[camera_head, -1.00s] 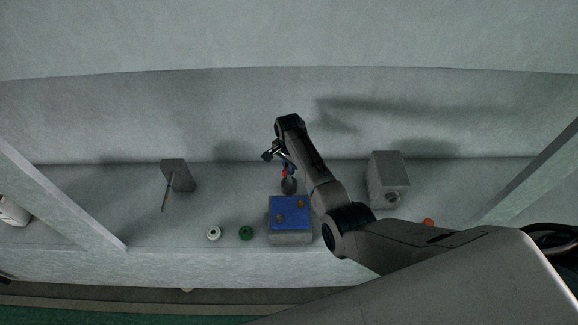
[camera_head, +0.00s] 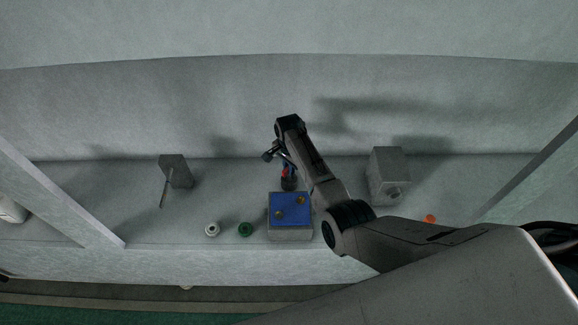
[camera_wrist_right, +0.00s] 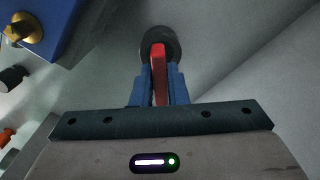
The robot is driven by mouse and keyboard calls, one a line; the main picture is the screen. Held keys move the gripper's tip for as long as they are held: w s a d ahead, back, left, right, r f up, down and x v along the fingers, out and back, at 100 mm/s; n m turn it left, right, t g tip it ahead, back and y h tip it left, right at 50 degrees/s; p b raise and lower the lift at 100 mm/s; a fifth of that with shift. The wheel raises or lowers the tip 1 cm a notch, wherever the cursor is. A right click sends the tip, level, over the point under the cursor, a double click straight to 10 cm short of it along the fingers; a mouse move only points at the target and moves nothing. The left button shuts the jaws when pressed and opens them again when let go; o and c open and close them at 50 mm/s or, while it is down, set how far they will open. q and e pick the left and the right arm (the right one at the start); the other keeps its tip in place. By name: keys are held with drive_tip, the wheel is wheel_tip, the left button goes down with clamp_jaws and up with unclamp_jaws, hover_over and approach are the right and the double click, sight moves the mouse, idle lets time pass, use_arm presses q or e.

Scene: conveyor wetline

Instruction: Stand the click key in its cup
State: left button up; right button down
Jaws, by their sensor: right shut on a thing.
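My right gripper (camera_head: 287,170) has blue fingers (camera_wrist_right: 176,84) shut on a red click key (camera_wrist_right: 159,72). The red of the key also shows as a small patch in the head view (camera_head: 284,172). A dark round cup (camera_wrist_right: 163,38) lies just beyond the key's end in the wrist view. In the head view the cup (camera_head: 289,184) stands directly below the gripper, behind the blue-topped box. The key overlaps the cup's near edge in the wrist view. I cannot tell whether its lower end is inside the cup. My left gripper is not in view.
The blue-topped grey box (camera_head: 291,233) with brass knobs stands just in front of the cup. A white ring (camera_head: 212,230) and a green ring (camera_head: 245,230) lie left of it. Grey blocks stand left (camera_head: 175,170) and right (camera_head: 388,166). An orange piece (camera_head: 430,218) lies far right.

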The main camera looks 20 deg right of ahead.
drive_tip(key=shift+f, duration=0.1)
drive_tip(key=c, duration=1.3)
unclamp_jaws()
drive_tip(key=shift+c, duration=0.2)
wheel_tip(320, 180, up, 11)
drive_tip(key=b, duration=0.1)
drive_tip(key=shift+s+f, duration=0.1)
drive_tip(key=shift+f, duration=0.05)
